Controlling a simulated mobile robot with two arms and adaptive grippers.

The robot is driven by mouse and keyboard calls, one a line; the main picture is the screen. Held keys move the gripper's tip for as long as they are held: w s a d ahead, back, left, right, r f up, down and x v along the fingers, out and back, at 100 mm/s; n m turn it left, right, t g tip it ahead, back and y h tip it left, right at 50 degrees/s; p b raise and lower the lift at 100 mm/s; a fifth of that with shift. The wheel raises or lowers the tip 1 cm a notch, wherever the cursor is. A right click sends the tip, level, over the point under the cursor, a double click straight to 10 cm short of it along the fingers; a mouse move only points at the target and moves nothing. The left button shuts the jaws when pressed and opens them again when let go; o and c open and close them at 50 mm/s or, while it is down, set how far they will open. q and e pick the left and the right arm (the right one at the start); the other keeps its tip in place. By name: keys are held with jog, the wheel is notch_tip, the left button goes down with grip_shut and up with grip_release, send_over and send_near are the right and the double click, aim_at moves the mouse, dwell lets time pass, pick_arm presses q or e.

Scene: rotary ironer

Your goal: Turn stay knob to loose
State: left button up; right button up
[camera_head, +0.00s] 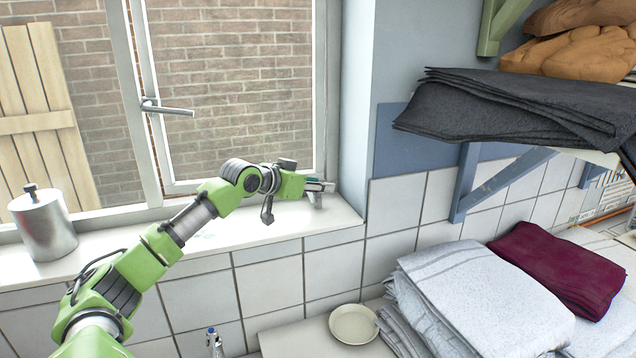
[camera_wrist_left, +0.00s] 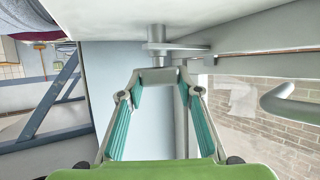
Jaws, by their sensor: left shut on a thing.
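My left arm reaches across the windowsill in the head view, and its gripper (camera_head: 321,186) is at the right end of the sill beside the window frame. In the left wrist view, the teal-padded fingers of the left gripper (camera_wrist_left: 157,79) are shut on a grey metal piece of the window stay, which looks like its knob (camera_wrist_left: 157,75). A short grey post and collar (camera_wrist_left: 157,44) stand between the knob and the white sill, seen inverted. The knob's exact turn position cannot be told. My right gripper is not in view.
A window handle (camera_head: 167,108) is on the frame. A metal canister (camera_head: 44,226) stands on the sill (camera_head: 250,222) at left. A shelf with dark folded cloth (camera_head: 500,105) is at right. Towels (camera_head: 480,300) and a small dish (camera_head: 353,324) lie below.

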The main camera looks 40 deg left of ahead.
pick_arm(q)
jog(key=shift+d+r+n+y+p, duration=0.15)
jog(key=shift+n+y+p, duration=0.45)
jog(key=shift+n+y, duration=0.55)
jog(key=n+g+y+p, duration=0.1)
jog(key=n+y, duration=0.2)
jog(key=shift+w+g+y, duration=0.1)
jog(key=shift+g+y, duration=0.2)
jog(key=shift+y, duration=0.05)
jog(key=shift+n+g+y, duration=0.9)
jog(key=shift+n+y, duration=0.2)
jog(key=shift+n, duration=0.15)
jog(key=shift+n+g+y, duration=0.9)
jog(key=shift+n, duration=0.1)
jog(key=shift+f, duration=0.2)
jog(key=o, duration=1.1)
jog(key=v, duration=1.2)
